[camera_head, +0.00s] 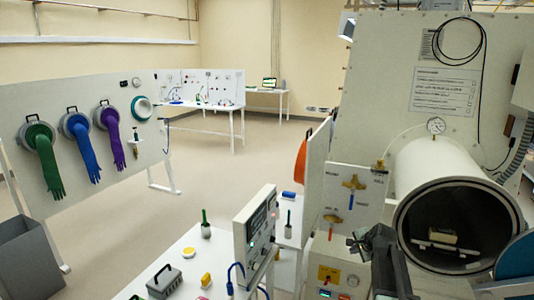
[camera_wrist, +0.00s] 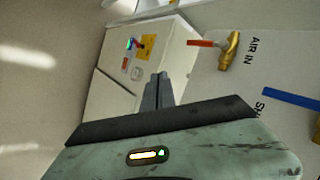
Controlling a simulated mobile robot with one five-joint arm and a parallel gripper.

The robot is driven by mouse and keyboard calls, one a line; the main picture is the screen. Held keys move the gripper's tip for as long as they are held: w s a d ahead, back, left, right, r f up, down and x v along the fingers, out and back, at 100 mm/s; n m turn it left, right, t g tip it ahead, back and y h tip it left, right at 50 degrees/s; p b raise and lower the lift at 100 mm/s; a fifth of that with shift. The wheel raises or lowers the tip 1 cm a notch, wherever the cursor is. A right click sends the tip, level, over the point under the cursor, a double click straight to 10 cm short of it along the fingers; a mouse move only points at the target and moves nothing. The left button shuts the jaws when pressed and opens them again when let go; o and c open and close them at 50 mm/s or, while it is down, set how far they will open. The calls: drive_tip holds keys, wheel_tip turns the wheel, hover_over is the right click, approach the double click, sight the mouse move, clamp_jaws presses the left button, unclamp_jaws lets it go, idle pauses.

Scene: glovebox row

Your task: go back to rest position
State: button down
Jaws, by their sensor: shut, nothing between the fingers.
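My gripper (camera_head: 362,241) is at the lower right of the head view, in front of the valve panel and left of the round chamber opening. It is dark and its fingers point up and left. In the wrist view the gripper (camera_wrist: 158,90) has its two narrow fingers together with nothing between them. It appears apart from the panel, touching nothing that I can see. The rest of my arm below it is partly cut off by the picture's edge.
The valve panel (camera_head: 345,200) has brass valves; its red-handled valve (camera_wrist: 222,48) and blue handle (camera_wrist: 290,98) show close by. The open chamber (camera_head: 455,228) holds a small tray. A white bench (camera_head: 190,262) stands left. Floor (camera_head: 140,215) is clear beyond it.

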drive_tip(key=s+a+f+n+g+y+b, duration=0.1)
drive_tip(key=s+a+f+n, duration=0.15)
drive_tip(key=a, duration=0.55)
drive_tip(key=s+a+f+n+g, duration=0.1)
drive_tip(key=s+a+n, duration=0.15)
drive_tip(key=a, duration=0.45)
drive_tip(key=s+a+f+n+g+b, duration=0.1)
drive_tip(key=s+a+f+n+g, duration=0.3)
drive_tip(key=s+a, duration=0.6)
drive_tip(key=s+d+n+g, duration=0.1)
drive_tip(key=s+n, duration=0.2)
drive_tip(key=s, duration=0.2)
drive_tip(key=s+d+n+g+h, duration=0.1)
drive_tip(key=s+d+n, duration=0.1)
drive_tip(key=s, duration=0.3)
drive_tip(key=shift+d+f+n+h, duration=0.2)
drive_tip(key=shift+d+n+h, duration=0.1)
drive_tip(key=shift+n, duration=0.4)
drive_tip(key=shift+w, duration=0.1)
